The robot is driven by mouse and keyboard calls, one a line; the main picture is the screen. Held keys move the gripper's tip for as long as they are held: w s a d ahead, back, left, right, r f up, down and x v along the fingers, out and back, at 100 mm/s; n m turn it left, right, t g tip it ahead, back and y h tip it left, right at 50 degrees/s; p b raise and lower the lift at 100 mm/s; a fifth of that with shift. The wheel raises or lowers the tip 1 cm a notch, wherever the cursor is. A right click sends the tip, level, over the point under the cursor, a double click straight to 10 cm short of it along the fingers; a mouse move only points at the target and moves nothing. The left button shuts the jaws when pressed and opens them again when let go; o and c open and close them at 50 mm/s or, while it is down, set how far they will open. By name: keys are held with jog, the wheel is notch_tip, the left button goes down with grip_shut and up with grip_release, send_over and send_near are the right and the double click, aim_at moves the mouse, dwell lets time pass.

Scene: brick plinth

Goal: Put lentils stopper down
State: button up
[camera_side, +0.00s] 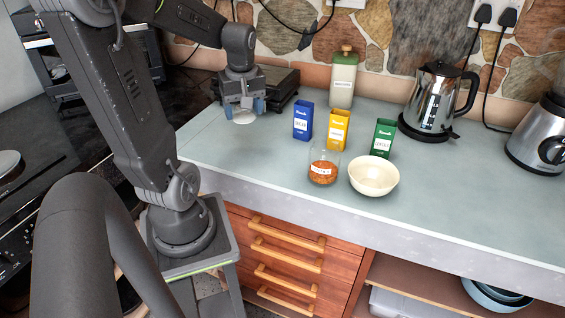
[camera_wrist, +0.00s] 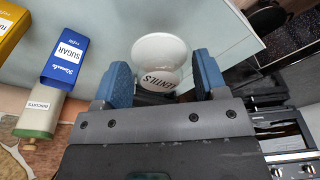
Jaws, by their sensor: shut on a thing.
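The lentils stopper (camera_side: 243,117) is a pale round disc below my gripper (camera_side: 244,104) at the left part of the counter. In the wrist view the stopper (camera_wrist: 158,50) sits between the two blue fingers of my gripper (camera_wrist: 163,80), with its "LENTILS" label upside down. My gripper is shut on it. I cannot tell whether its underside touches the counter. The glass jar of orange lentils (camera_side: 323,172) stands open near the counter's front, to the right of my gripper.
A blue sugar box (camera_side: 303,121), a yellow box (camera_side: 339,130) and a green box (camera_side: 382,138) stand mid-counter. A cream bowl (camera_side: 374,177) is beside the jar. A biscuits canister (camera_side: 343,85), kettle (camera_side: 433,100) and blender (camera_side: 543,135) are behind. Counter (camera_side: 225,155) in front of my gripper is clear.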

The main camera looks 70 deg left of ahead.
aim_at(238, 110)
jog(key=f, duration=0.1)
jog(key=s+f, duration=0.1)
jog(key=shift+s+d+f, duration=0.2)
jog(key=shift+f, duration=0.2)
jog(key=w+d+f, duration=0.2)
jog(key=w, duration=0.1)
jog(key=w+d+f, duration=0.4)
jog(key=w, duration=0.1)
jog(key=shift+w+f, duration=0.2)
jog(key=shift+w, duration=0.15)
jog(key=shift+a+f, duration=0.1)
jog(key=shift+f, duration=1.8)
jog(key=shift+f, duration=0.1)
jog(key=o, duration=0.9)
jog(key=shift+o, duration=0.2)
